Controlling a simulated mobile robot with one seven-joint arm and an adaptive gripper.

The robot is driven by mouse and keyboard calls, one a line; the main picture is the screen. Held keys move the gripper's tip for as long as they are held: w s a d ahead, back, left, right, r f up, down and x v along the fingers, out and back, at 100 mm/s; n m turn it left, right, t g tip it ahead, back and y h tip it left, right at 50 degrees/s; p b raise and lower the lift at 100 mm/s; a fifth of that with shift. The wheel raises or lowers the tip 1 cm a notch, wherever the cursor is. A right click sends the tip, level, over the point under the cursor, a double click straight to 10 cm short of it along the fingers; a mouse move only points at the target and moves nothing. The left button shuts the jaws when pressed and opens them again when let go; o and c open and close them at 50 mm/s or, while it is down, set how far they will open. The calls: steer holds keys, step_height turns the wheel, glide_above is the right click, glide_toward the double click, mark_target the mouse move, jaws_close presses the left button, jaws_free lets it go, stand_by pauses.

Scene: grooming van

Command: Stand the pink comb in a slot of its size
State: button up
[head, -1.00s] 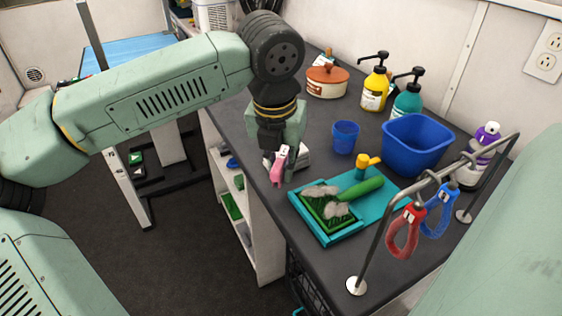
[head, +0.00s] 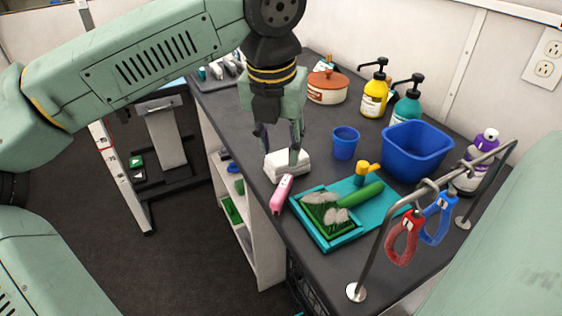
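The pink comb (head: 281,195) lies on the dark counter near its left edge, its upper end close to a white block (head: 287,165). My gripper (head: 280,150) points down over the white block with its two fingers spread apart. Nothing shows between the fingers, and the comb is apart from them, just below in the picture. A grey holder (head: 222,74) with upright pieces stands at the far left end of the counter, partly behind my arm. Its slots are too small to make out.
A teal dustpan (head: 322,238) with a green brush lies right of the comb. A blue cup (head: 345,143), blue tub (head: 416,150), pump bottles (head: 375,90) and brown pot (head: 327,87) stand behind. A metal rail (head: 370,255) holds red and blue looped tools.

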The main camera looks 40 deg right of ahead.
steer(key=v, duration=0.6)
steer(key=shift+s, duration=0.1)
